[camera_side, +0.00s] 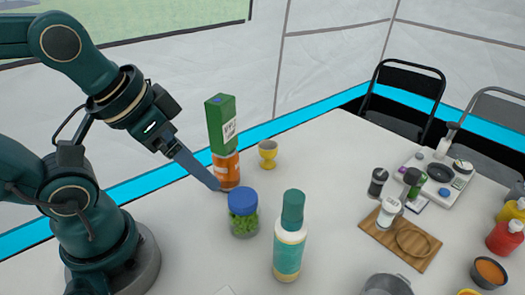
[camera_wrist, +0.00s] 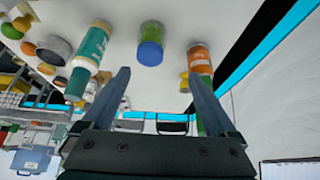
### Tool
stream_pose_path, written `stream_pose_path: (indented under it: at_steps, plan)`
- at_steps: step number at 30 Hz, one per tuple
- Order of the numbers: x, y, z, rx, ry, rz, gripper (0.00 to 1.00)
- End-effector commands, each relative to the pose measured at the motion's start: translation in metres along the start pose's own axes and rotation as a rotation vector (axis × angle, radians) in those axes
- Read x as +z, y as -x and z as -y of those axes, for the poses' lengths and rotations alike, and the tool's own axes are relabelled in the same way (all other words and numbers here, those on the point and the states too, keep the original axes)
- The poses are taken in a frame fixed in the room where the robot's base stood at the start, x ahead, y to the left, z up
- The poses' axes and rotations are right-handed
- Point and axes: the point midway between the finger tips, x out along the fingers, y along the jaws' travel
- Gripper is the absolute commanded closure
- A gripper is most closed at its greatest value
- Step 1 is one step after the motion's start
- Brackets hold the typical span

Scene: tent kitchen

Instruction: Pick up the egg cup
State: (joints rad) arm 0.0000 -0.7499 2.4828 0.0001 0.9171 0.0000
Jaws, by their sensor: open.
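The yellow egg cup (camera_side: 268,153) stands upright on the white table, right of the orange can in the side view. In the wrist view only a small part of the egg cup (camera_wrist: 184,80) shows, beside the can and close to the right finger's tip; the rest is hidden. My gripper (camera_side: 217,189) is open and empty. In the side view its fingertips are at the left of the can, with the can between them and the egg cup in the picture. In the wrist view the two fingers of my gripper (camera_wrist: 158,76) are spread wide apart.
An orange can (camera_side: 228,172) with a green carton (camera_side: 221,125) on or behind it stands left of the egg cup. A blue-lidded jar (camera_side: 243,222) and a teal-capped bottle (camera_side: 289,250) stand nearer. A wooden board (camera_side: 415,242) lies right. Table right of the egg cup is clear.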

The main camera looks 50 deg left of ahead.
Motion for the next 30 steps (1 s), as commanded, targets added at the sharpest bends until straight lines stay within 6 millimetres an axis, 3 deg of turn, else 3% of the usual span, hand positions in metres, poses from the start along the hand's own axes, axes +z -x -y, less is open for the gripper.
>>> stream_pose_path:
  at_steps: [14,23,30]
  plan:
    - [-0.051,0.093,0.000,0.000,0.000,-0.004,0.07]
    - [-0.099,0.066,0.047,-0.254,-0.601,0.189,0.07]
    - [-0.157,0.034,0.077,-0.474,-1.200,0.457,0.07]
